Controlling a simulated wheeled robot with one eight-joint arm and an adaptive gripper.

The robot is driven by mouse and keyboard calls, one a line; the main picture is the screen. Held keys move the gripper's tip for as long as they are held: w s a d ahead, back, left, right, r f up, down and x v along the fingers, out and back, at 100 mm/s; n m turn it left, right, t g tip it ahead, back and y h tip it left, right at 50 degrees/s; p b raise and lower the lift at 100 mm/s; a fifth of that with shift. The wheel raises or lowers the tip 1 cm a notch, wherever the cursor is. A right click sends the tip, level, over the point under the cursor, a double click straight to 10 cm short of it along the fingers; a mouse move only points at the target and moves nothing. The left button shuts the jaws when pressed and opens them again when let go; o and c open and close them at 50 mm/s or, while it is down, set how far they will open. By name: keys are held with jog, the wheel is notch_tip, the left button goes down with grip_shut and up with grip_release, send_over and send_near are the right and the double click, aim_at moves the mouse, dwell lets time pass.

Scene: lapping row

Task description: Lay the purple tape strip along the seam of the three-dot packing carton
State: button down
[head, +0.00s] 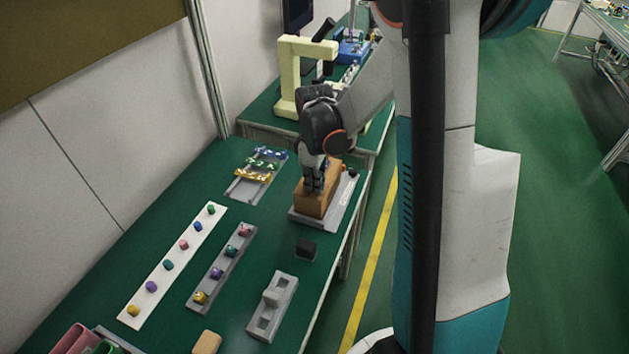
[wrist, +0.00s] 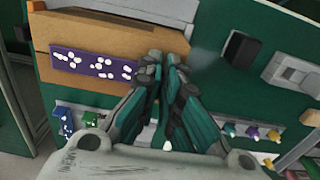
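The brown packing carton (head: 312,204) stands in a grey tray (head: 345,195) near the table's right edge. In the wrist view the carton (wrist: 100,29) spans the upper left. The purple tape strip (wrist: 97,65), with white dots, lies against the carton along a darker orange band, left of my fingers. Its right end is close to my left finger, and I cannot tell if they touch. My gripper (head: 316,187) is over the carton; in the wrist view its fingertips (wrist: 166,62) are nearly together, with nothing clearly seen between them. The carton's own dot mark is not visible.
A grey rack (head: 243,188) holds blue, green and yellow dotted strips left of the carton. A black block (head: 306,250), a grey socketed block (head: 272,306), and white (head: 157,285) and grey (head: 212,286) strips with coloured pegs stand nearer. A cream machine frame (head: 287,75) stands behind.

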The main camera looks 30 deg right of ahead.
jog(key=c, duration=1.7)
grip_release()
notch_tip(320, 180, up, 12)
jog(key=shift+r, duration=0.1)
